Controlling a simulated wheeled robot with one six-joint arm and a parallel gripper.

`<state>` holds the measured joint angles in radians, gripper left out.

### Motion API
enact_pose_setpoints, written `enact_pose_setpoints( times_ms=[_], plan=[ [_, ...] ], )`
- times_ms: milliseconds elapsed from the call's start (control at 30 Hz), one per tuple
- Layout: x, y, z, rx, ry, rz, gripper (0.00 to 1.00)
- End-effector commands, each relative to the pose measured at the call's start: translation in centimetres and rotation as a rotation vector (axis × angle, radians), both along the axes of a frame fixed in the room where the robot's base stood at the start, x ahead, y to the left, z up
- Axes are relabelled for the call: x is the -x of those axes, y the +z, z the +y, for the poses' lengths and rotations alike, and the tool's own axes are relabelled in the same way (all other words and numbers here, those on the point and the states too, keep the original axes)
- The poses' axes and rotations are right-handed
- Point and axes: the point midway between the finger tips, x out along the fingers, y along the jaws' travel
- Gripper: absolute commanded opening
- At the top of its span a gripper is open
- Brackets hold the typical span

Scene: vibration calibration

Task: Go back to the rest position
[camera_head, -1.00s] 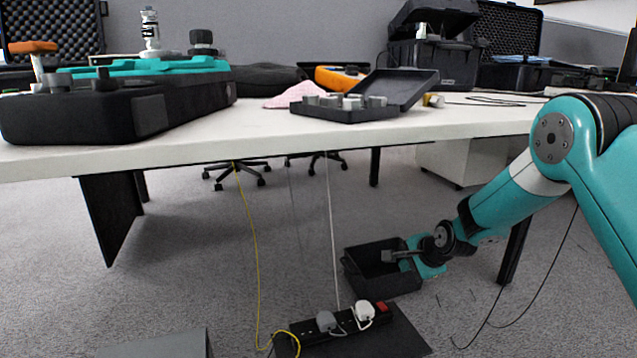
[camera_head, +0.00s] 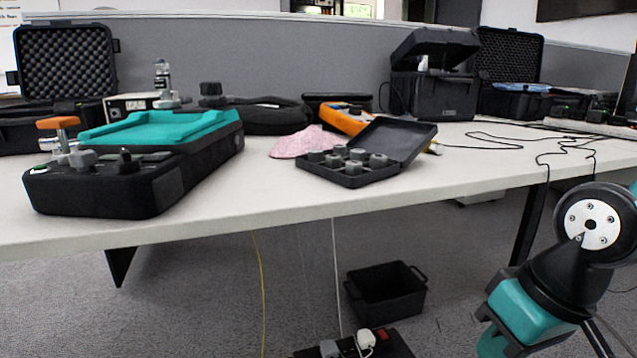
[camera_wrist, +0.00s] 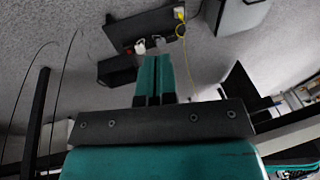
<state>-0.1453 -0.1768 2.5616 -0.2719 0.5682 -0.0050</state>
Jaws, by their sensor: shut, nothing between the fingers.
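My gripper (camera_wrist: 154,76) shows in the wrist view with its two teal fingers together and nothing between them. It points toward the floor area under the table. In the head view my teal and black arm is at the lower right, beside the table's front edge, and the gripper itself is out of the frame.
The white table (camera_head: 270,195) carries a black and teal device (camera_head: 150,165), an open case of grey weights (camera_head: 365,180), a pink cloth (camera_head: 305,142) and black cases behind. On the floor are a black bin (camera_head: 388,300) and a power strip (camera_head: 365,345), also in the wrist view (camera_wrist: 150,22).

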Motion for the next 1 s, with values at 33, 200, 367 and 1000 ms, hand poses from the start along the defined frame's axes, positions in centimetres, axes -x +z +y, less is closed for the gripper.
enact_pose_setpoints(
  times_ms=[33, 200, 367, 1000],
  plan=[
    [1.3, 4.6, 1.5, -0.026, 0.073, 0.003, 0.00],
    [6.5, 14.0, 5.3, -0.095, 0.330, 0.038, 0.00],
    [6.1, 19.8, 5.1, -0.093, 0.313, 0.041, 0.00],
    [6.0, 43.5, 5.1, -0.092, 0.308, 0.040, 0.00]
  ],
)
